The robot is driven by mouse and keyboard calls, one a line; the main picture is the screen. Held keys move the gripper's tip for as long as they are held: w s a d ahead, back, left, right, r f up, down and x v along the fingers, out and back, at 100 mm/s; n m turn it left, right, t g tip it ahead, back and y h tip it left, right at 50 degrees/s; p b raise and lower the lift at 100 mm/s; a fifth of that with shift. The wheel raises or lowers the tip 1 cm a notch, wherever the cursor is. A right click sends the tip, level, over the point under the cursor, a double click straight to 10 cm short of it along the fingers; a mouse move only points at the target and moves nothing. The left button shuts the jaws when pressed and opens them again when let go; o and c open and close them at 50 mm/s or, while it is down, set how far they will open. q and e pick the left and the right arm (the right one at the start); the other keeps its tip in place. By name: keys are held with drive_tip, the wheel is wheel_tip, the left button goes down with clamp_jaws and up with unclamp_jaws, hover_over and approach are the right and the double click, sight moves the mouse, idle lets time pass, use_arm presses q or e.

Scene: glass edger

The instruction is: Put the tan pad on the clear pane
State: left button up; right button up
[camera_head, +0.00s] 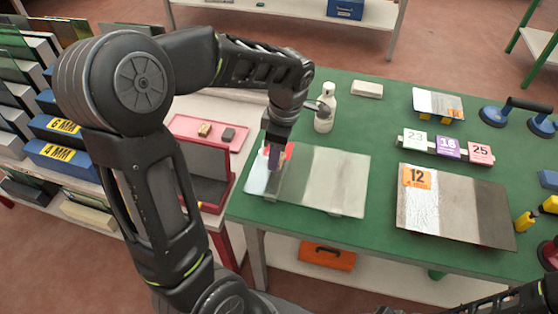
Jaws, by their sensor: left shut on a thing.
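A small tan pad (204,130) lies in the pink tray (183,123) on the left, beside a dark grey pad (228,134). A pane (325,178), partly see-through and partly frosted, lies on the green table in the middle; I take it as the clear pane. My left gripper (277,160) points down over the left part of this pane. It is shut on a small mauve block (287,151), mostly hidden by the fingers. I cannot tell whether the block touches the pane. A red patch shows beside the fingers. My right gripper is out of view.
A white bottle (324,112) stands behind the pane. A pane tagged 12 (457,207) lies to the right, with number cards (448,149) behind it. Suction lifters (518,112) lie at the far right. A dark red-edged stand (207,175) is left of the table.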

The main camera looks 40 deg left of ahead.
sight(283, 158)
use_arm(q)
drive_tip(key=shift+f, duration=1.9)
drive_tip(key=shift+f, duration=0.15)
drive_tip(key=o, duration=1.3)
drive_tip(key=r, duration=0.4)
drive_tip(key=d+r, duration=0.1)
drive_tip(key=r, duration=0.7)
drive_tip(key=shift+w+d+r, duration=0.15)
drive_tip(key=shift+w+d, duration=0.05)
